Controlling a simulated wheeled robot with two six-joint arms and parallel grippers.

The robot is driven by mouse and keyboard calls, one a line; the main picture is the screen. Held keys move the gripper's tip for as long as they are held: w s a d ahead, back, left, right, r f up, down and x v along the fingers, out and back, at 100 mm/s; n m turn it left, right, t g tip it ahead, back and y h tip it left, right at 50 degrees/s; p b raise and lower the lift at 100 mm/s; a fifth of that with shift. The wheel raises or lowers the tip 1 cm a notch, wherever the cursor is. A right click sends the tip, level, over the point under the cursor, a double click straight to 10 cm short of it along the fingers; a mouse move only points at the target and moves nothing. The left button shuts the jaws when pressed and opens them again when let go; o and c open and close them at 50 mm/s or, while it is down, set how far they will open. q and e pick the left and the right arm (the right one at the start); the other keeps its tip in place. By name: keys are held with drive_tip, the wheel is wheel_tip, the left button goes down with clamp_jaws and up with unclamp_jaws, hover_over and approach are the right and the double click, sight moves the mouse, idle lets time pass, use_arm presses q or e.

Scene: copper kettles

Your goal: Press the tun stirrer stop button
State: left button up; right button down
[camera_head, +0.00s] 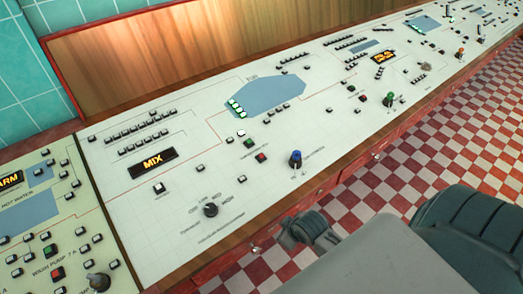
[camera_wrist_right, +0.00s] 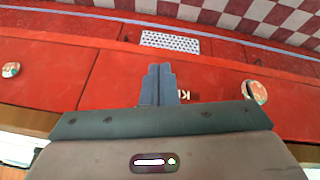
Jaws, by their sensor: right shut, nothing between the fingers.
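The sloped control panel (camera_head: 190,215) runs across the head view. On its near section, right of the lit MIX display (camera_head: 153,160), are a red button (camera_head: 261,157) and a green button (camera_head: 249,142) close together. The labels beside them are too small to read, so I cannot tell which button is the tun stirrer stop. My right gripper (camera_head: 308,228) is shut and empty, in front of and below the panel's front edge, apart from all buttons. Its closed fingers (camera_wrist_right: 158,84) show in the wrist view against red cabinet fronts. My left gripper is not in view.
A blue-topped lever (camera_head: 295,158) stands right of the red button, and a black rotary knob (camera_head: 211,210) sits nearer the front. Another red button (camera_head: 57,272) is at far left. The wooden front edge and drawer knobs (camera_wrist_right: 255,92) lie near my gripper. Checkered floor (camera_head: 390,175) is clear.

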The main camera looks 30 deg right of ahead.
wheel_tip(320, 180, up, 9)
drive_tip(key=a+n+p, duration=0.1)
drive_tip(key=w+d+r+n+t, duration=0.1)
drive_tip(key=w+r, duration=0.1)
drive_tip(key=w, duration=0.1)
drive_tip(key=w+d+r+n+t+y, duration=0.1)
drive_tip(key=w, duration=0.3)
drive_tip(key=w+r+n+t+p, duration=0.1)
drive_tip(key=w+r+n, duration=0.1)
drive_tip(key=w, duration=0.1)
drive_tip(key=shift+w+d+r, duration=0.15)
drive_tip(key=shift+d+r, duration=0.15)
drive_tip(key=shift+d, duration=0.1)
drive_tip(key=w+d+r+n+t+y, duration=0.1)
drive_tip(key=w+d+r+n+t, duration=0.1)
drive_tip(key=w+r, duration=0.7)
drive_tip(key=shift+d+n+t+y, duration=0.4)
drive_tip(key=shift+d+n, duration=0.5)
drive_tip(key=shift+d, duration=0.3)
drive_tip(key=b, duration=0.7)
hover_over(261, 157)
drive_tip(key=s, duration=0.2)
drive_tip(key=f, duration=0.5)
drive_tip(key=d+f, duration=0.1)
drive_tip(key=f, duration=0.1)
drive_tip(key=shift+f, duration=0.25)
drive_tip(key=shift+w+f, duration=0.2)
drive_tip(key=shift+f, duration=0.45)
